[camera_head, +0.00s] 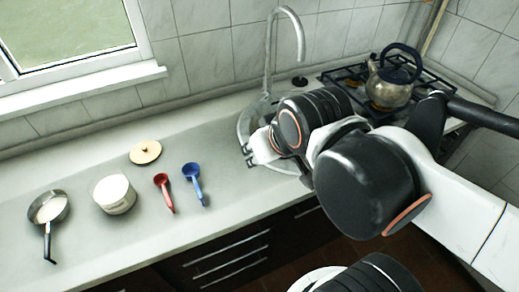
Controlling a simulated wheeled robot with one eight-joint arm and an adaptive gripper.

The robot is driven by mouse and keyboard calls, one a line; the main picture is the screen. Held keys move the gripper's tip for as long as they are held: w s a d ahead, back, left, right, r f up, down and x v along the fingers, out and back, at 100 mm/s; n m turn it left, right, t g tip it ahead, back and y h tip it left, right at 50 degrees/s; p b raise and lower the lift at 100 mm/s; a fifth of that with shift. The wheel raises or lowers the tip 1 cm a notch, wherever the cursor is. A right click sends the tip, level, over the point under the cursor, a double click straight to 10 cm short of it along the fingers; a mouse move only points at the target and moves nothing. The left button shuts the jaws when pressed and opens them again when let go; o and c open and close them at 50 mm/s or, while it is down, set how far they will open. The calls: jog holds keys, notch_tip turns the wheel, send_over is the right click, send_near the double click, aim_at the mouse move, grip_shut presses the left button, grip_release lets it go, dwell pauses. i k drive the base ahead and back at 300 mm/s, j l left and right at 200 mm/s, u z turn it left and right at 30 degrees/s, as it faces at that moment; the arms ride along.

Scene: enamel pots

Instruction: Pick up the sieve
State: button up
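A round, dark-rimmed piece with a pale inside and a black handle (48,209) lies at the far left of the counter, its handle pointing to the front. It could be the sieve or a small pan; no mesh can be made out. A red long-handled scoop (164,190) and a blue one (194,182) lie side by side at mid-counter. My gripper (249,153) is over the sink's near left edge, to the right of the blue scoop and apart from it. Its fingers are small and partly blend together, so their opening is unclear.
A white pot (114,195) and a tan round lid (145,152) stand on the counter (90,262). The sink (246,122) has a tall tap (270,50). A kettle (389,88) sits on the gas hob (435,85) at the back right. The front counter strip is clear.

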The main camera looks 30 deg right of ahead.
aim_at(51, 207)
jog(key=u, duration=1.4)
